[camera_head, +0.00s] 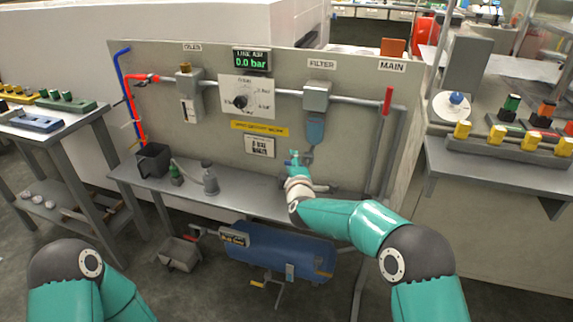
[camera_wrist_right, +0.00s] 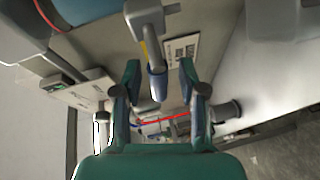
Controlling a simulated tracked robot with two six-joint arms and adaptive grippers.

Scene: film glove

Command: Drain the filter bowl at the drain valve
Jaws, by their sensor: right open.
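The filter bowl (camera_head: 315,131) is a blue cup hanging under the grey filter head (camera_head: 316,97) on the panel. The drain valve (camera_head: 308,157) is a small grey fitting below it, partly hidden by my right gripper (camera_head: 294,163). In the right wrist view, a grey lever with a blue sleeve (camera_wrist_right: 158,86) lies between the two open fingers of my right gripper (camera_wrist_right: 159,75). I see a gap on both sides of the sleeve. A blue curved surface at the upper left, likely the filter bowl (camera_wrist_right: 45,10), is cut off. My left gripper is out of view.
A grey shelf (camera_head: 235,200) below holds a dark bin (camera_head: 153,161), a small green bottle (camera_head: 176,175) and a grey bottle (camera_head: 210,178). A red-handled lever (camera_head: 388,101) stands right of the filter. A blue tank (camera_head: 265,247) is under the shelf. The display (camera_head: 251,60) reads 0.0 bar.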

